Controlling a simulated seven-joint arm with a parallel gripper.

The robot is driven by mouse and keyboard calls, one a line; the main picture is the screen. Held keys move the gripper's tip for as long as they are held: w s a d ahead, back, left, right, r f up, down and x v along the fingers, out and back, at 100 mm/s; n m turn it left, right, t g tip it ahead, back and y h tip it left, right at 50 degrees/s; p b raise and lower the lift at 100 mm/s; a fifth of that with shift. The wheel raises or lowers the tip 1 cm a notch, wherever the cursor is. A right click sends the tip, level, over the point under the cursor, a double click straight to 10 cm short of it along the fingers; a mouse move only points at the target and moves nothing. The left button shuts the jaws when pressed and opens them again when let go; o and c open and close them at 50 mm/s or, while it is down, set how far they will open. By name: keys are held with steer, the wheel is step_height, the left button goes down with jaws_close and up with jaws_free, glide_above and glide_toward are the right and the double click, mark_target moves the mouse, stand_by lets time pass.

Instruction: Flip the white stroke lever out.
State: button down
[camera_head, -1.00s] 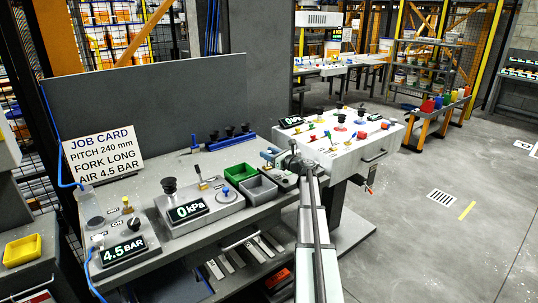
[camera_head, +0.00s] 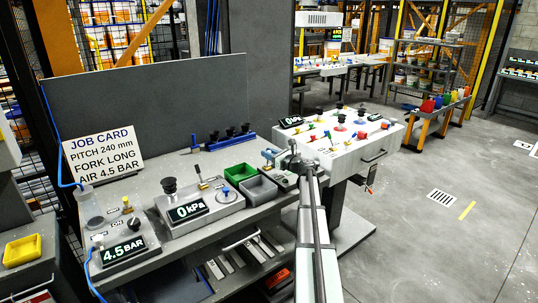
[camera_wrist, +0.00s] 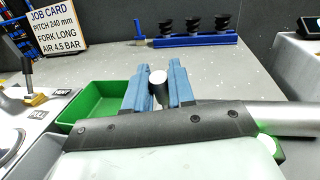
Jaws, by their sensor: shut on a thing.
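My gripper (camera_wrist: 159,84) has two blue fingers and is shut on the white stroke lever. The lever's rounded white knob (camera_wrist: 158,76) shows between the fingers in the wrist view, with a dark part below it. The rest of the lever and its pivot are hidden by my gripper and wrist. In the head view my gripper (camera_head: 269,155) is at the right end of the grey bench, just behind the grey bin and beside a small grey unit (camera_head: 285,180). The lever cannot be made out there.
A green bin (camera_head: 240,173) and a grey bin (camera_head: 262,190) stand just left of my gripper. A 0 kPa panel (camera_head: 190,210) is further left. A blue rack with black cups (camera_head: 228,138) stands behind. A white control table (camera_head: 335,150) is to the right.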

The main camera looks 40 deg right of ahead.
steer(key=shift+s+f+n+t+y, duration=0.2)
steer(key=shift+s+t, duration=0.25)
steer(key=shift+t, duration=0.25)
steer(key=shift+s+f+n+t+y, duration=0.15)
steer(key=shift+s+t, duration=0.25)
steer(key=shift+t, duration=0.3)
steer(key=c, duration=1.1)
jaws_free()
steer(key=shift+s, duration=0.1)
steer(key=s+d, duration=0.3)
steer(key=s, duration=1.1)
steer(key=shift+s+f, duration=0.25)
steer(key=shift+f, duration=0.1)
